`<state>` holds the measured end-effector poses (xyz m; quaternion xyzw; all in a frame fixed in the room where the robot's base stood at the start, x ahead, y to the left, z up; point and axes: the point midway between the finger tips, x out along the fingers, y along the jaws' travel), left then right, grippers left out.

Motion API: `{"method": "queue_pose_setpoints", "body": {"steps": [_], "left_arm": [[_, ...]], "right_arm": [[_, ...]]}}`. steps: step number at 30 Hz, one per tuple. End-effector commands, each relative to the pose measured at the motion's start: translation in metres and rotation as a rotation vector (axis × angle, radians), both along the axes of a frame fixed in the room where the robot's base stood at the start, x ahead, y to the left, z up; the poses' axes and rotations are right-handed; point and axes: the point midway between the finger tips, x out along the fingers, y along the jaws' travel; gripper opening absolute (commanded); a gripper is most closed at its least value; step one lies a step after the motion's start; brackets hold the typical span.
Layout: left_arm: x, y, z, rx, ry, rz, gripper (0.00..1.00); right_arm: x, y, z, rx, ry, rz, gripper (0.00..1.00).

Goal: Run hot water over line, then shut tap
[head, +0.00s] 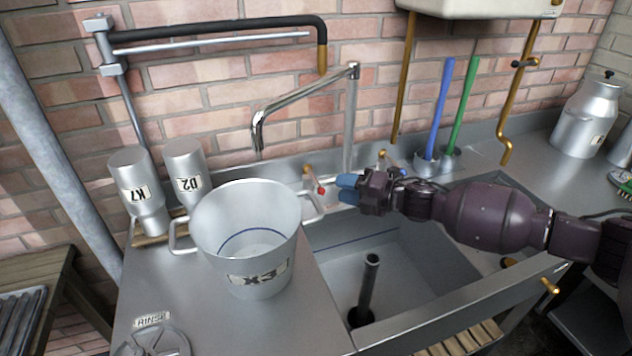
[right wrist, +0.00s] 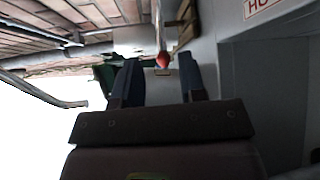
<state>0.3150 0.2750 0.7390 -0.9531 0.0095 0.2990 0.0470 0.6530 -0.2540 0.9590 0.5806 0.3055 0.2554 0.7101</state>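My right gripper (head: 347,188) has blue fingers pointing left at the red tap knob (head: 321,190), with a small gap in the head view. In the right wrist view the fingers (right wrist: 158,82) are apart, and the red knob (right wrist: 163,60) shows between and beyond them. The chrome spout (head: 257,145) hangs over the metal pail marked X3 (head: 265,279). A blue line (head: 250,231) runs around the pail's inside. No stream shows from the spout; I cannot tell whether the pail holds water. The sink (head: 405,275) has a blue line on its back wall. My left gripper is out of view.
A dark standpipe (head: 367,285) rises in the sink. Cans marked K7 (head: 136,188) and D2 (head: 186,168) stand behind the pail. Blue (head: 440,105) and green (head: 464,105) handled brushes stand behind my right arm. A milk churn (head: 587,115) stands at right.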

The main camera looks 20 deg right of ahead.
Motion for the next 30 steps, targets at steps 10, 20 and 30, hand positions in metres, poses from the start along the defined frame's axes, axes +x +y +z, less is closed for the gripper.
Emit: {"method": "queue_pose_setpoints", "body": {"steps": [10, 20, 30], "left_arm": [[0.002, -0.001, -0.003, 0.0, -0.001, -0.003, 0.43], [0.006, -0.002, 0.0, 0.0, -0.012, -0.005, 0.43], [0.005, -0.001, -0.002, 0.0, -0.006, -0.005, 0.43]], "right_arm": [[0.039, 0.041, -0.009, 0.001, 0.0, 0.0, 0.38], [0.051, 0.054, -0.011, 0.001, 0.001, 0.0, 0.38], [0.051, 0.054, -0.011, 0.001, 0.001, 0.0, 0.2]]}}
